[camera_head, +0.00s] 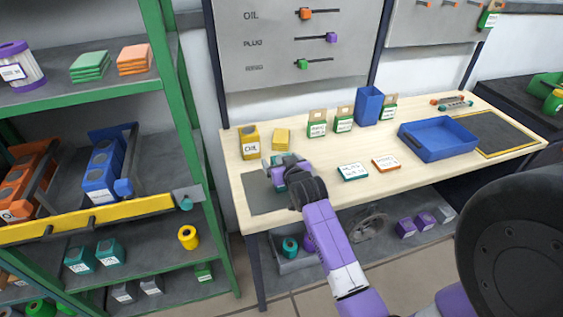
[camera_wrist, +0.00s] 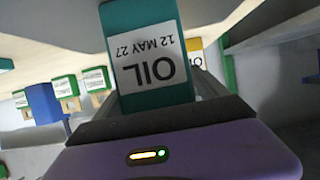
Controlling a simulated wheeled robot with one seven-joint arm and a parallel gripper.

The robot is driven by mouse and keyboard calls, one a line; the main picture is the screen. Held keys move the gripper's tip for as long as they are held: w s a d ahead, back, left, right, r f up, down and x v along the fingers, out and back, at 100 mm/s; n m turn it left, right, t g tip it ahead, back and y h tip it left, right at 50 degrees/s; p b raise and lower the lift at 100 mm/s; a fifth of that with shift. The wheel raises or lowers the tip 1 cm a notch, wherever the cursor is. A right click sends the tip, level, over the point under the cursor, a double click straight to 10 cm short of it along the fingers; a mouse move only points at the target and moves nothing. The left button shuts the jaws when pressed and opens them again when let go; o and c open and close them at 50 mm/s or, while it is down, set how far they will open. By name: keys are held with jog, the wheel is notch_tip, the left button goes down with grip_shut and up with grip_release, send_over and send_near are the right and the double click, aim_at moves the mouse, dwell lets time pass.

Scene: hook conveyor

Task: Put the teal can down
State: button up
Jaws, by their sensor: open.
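The teal can (camera_wrist: 140,20) has a white label reading OIL, 12 MAY 27, which shows upside down in the wrist view. It sits directly in front of my gripper's palm in that view. In the head view, my gripper (camera_head: 283,168) is over the left part of the wooden workbench (camera_head: 330,188), at the dark grey mat (camera_head: 262,199). My gripper is open around the can. The gripper mostly hides the can there, and I cannot tell whether the can's base touches the mat.
A yellow OIL can (camera_head: 249,143) and a yellow box (camera_head: 281,139) stand behind my gripper. Teal (camera_head: 353,172) and orange (camera_head: 386,163) labelled flat items lie to its right. A blue tray (camera_head: 438,138) is farther right. A green-framed shelf (camera_head: 180,90) stands left.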

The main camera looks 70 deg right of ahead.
jog(key=shift+r, duration=0.2)
jog(key=shift+s+a, duration=0.25)
jog(key=shift+a, duration=0.05)
jog(key=b+v, duration=0.1)
jog(key=v, duration=1)
jog(key=s+a+f+n+t+y, duration=0.1)
jog(key=s+a+n+t+y, duration=0.1)
jog(key=a, duration=0.9)
jog(key=s+a+f+n+t+y, duration=0.1)
jog(key=a+f+n+t+y, duration=0.15)
jog(key=a, duration=0.85)
jog(key=s+a+r+n+t+y, duration=0.1)
jog(key=s+a+r+n+y, duration=0.4)
jog(key=s+a, duration=0.7)
notch_tip(320, 180, up, 2)
jog(key=shift+s+a+r+y, duration=0.15)
jog(key=shift+s+a+y, duration=0.3)
jog(key=shift+s, duration=0.15)
jog(key=shift+n+t, duration=0.25)
